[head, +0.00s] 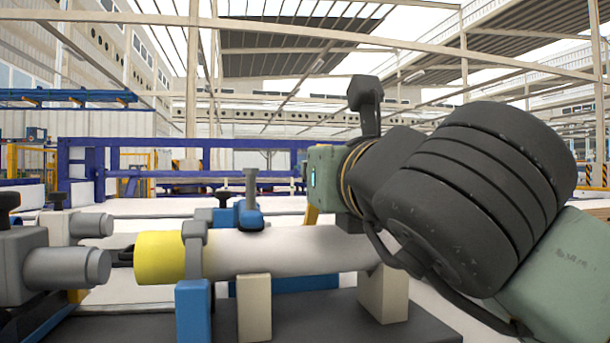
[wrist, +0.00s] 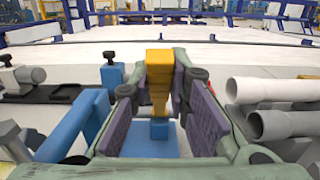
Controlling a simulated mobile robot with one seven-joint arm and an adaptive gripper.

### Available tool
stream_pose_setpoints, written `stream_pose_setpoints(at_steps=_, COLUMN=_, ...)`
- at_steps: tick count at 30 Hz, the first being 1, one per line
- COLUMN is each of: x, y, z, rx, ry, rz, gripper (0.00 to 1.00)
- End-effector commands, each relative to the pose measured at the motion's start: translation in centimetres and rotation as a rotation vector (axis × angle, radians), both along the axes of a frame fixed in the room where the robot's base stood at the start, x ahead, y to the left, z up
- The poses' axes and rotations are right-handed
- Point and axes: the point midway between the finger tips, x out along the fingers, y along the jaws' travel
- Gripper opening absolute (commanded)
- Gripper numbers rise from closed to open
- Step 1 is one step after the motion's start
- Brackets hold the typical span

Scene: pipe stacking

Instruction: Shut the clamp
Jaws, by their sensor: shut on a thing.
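A yellow handle (wrist: 159,62) stands upright above a blue clamp base (wrist: 140,142) in the wrist view. My gripper (wrist: 160,90) is shut on this handle, its purple-padded fingers on either side. In the head view a yellow piece (head: 312,215) shows just below the green housing of my wrist; my fingers are hidden there. A white pipe (head: 285,250) with a yellow end (head: 160,258) lies level on pale supports. A grey arm (head: 195,238) on a blue post (head: 193,312) crosses the pipe near its yellow end. Whether the clamp is shut cannot be told.
A grey cylinder fixture (head: 65,268) stands left of the pipe's yellow end. A blue block with a grey bolt (head: 250,185) stands behind the pipe. Blue rails (head: 100,155) stand beyond the pale surface.

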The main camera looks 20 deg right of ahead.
Motion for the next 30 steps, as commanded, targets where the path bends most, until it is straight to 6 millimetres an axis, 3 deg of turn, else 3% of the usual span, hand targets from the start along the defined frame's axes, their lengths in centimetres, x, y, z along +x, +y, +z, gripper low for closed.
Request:
stream_pose_setpoints(at_steps=5, x=-0.05, y=0.15, z=-0.08, rx=0.000, ry=0.001, rz=0.003, gripper=0.00)
stream_pose_setpoints(at_steps=6, x=-0.05, y=0.15, z=-0.09, rx=0.000, ry=0.001, rz=0.003, gripper=0.17)
stream_pose_setpoints(at_steps=15, x=-0.03, y=0.08, z=-0.09, rx=-0.001, ry=0.002, rz=0.001, gripper=0.37)
stream_pose_setpoints(at_steps=30, x=0.01, y=0.03, z=0.00, rx=0.000, ry=0.004, rz=0.000, gripper=0.37)
